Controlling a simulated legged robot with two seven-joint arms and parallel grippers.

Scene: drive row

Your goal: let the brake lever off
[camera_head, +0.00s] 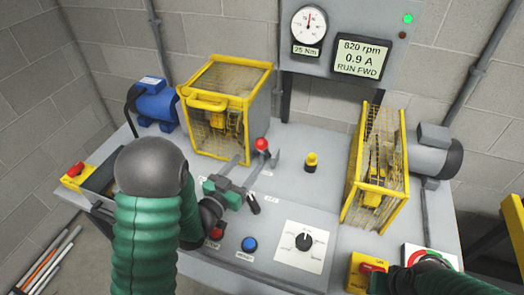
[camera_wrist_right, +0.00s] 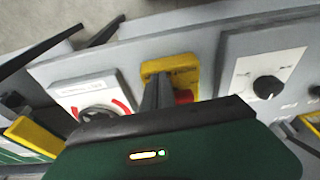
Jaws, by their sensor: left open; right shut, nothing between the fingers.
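The brake lever, as far as I can tell, is the one with the red ball knob (camera_head: 262,144) in the head view. It stands on the grey bench just in front of the left yellow mesh cage. My left gripper (camera_head: 257,160) is open, its two grey fingers apart on either side of the area just below the knob. I cannot tell whether they touch the lever, and its lower part is hidden. My right gripper (camera_wrist_right: 155,94) is shut and empty, in front of a yellow box (camera_wrist_right: 183,70) with a red switch, which also shows in the head view (camera_head: 357,274).
Two yellow mesh cages, left (camera_head: 205,101) and right (camera_head: 352,185), stand on the bench. A display (camera_head: 363,57) reads 820 rpm, 0.9 A, RUN FWD; a dial gauge (camera_head: 308,22) is labelled 25 Nm. A black knob panel (camera_head: 300,260) and blue button (camera_head: 249,244) are in front.

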